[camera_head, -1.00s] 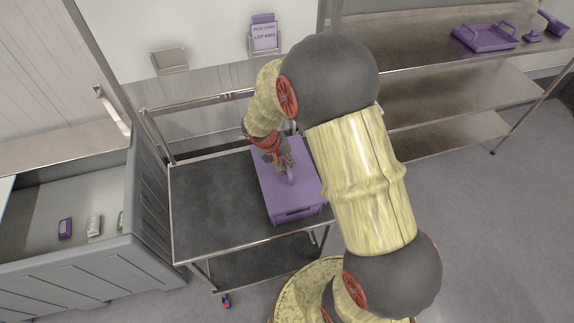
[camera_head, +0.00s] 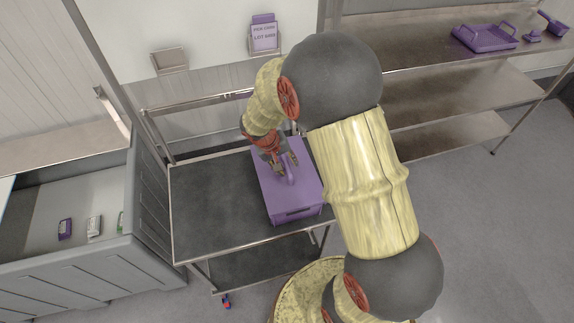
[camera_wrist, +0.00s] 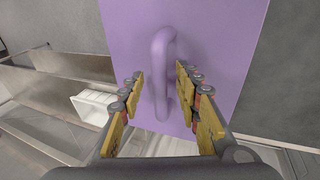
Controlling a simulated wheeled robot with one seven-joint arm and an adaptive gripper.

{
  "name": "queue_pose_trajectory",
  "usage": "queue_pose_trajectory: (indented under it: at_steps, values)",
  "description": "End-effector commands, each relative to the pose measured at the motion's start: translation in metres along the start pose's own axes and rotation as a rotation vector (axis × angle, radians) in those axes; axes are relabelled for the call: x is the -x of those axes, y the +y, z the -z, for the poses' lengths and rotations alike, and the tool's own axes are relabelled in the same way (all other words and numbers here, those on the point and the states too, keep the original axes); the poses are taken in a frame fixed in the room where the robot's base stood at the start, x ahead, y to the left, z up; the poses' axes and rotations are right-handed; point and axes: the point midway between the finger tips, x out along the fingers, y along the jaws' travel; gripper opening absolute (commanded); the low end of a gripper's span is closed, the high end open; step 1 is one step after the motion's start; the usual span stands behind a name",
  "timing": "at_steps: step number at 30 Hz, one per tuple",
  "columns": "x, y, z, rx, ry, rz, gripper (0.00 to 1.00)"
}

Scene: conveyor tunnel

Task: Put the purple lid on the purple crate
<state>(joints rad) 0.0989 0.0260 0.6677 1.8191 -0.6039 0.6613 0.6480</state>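The purple crate (camera_head: 297,216) stands on the dark top of the cart, near its right side. The purple lid (camera_head: 302,189) lies over the crate's top, its handle (camera_wrist: 160,75) standing up from the middle. In the wrist view the flat lid (camera_wrist: 215,45) fills the upper middle. My gripper (camera_head: 285,168) is just above the lid. In the wrist view my gripper (camera_wrist: 165,108) has its fingers spread apart on either side of the handle, with gaps on both sides. The lid's far edge is partly hidden by my gripper.
The cart (camera_head: 205,205) has free room left of the crate. A grey bin (camera_head: 85,265) with small packages stands at the left. Metal shelves (camera_head: 440,95) at the right hold a purple tray (camera_head: 484,38). A purple label sign (camera_head: 264,36) hangs on the wall.

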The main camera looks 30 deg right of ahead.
Motion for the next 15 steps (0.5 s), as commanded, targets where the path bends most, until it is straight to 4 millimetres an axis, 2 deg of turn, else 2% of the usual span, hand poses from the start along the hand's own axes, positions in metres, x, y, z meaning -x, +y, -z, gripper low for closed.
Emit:
queue_pose_trajectory:
  at_steps: [9,15]
  values:
    - [0.063,0.0,0.002,0.0,0.006,0.001,0.33]
    - [0.096,0.0,0.001,-0.001,0.004,0.001,0.33]
